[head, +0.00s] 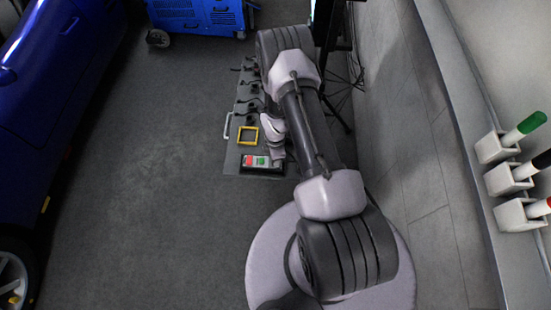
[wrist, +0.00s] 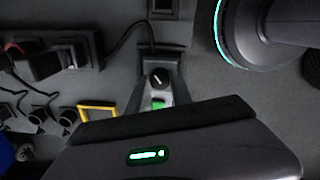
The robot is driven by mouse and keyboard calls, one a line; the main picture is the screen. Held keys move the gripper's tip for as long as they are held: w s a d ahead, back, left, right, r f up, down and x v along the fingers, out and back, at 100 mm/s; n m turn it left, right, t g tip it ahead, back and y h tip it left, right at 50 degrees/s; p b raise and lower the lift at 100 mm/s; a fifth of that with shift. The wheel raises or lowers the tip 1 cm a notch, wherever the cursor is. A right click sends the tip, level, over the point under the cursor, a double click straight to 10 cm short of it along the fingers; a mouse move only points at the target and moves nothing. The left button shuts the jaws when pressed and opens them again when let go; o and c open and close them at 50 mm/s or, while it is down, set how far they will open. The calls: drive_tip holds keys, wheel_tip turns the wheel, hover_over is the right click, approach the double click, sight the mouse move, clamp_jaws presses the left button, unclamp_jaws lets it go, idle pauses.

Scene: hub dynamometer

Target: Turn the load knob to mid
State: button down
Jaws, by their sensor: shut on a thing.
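The load knob (wrist: 158,78) is a dark round knob with a white pointer mark. In the wrist view it sits on a small dark panel, and its mark leans up and a little left. My gripper (wrist: 158,85) is shut on the knob, its grey fingers at either side. A green patch (wrist: 158,103) shows between the fingers. In the head view my gripper (head: 276,150) is low beside a box with red and green buttons (head: 262,162); the knob is hidden there by my arm.
A yellow square frame (head: 248,136) and several dark fittings lie on the grey plate (head: 232,152). A blue car (head: 60,70) stands left and a blue cabinet (head: 200,15) at the back. Marker holders (head: 497,148) line the right wall. The floor at left centre is clear.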

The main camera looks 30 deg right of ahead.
drive_tip(key=m+b, duration=0.1)
drive_tip(key=m, duration=0.5)
drive_tip(key=m+b, duration=0.1)
drive_tip(key=m, duration=0.4)
drive_tip(key=shift+m, duration=0.4)
drive_tip(key=shift+b, duration=0.3)
drive_tip(key=c, duration=1.1)
unclamp_jaws()
drive_tip(key=shift+c, duration=0.2)
wheel_tip(320, 180, up, 18)
drive_tip(key=p, duration=0.6)
drive_tip(key=shift+f+p, duration=0.25)
drive_tip(key=shift+p, duration=0.05)
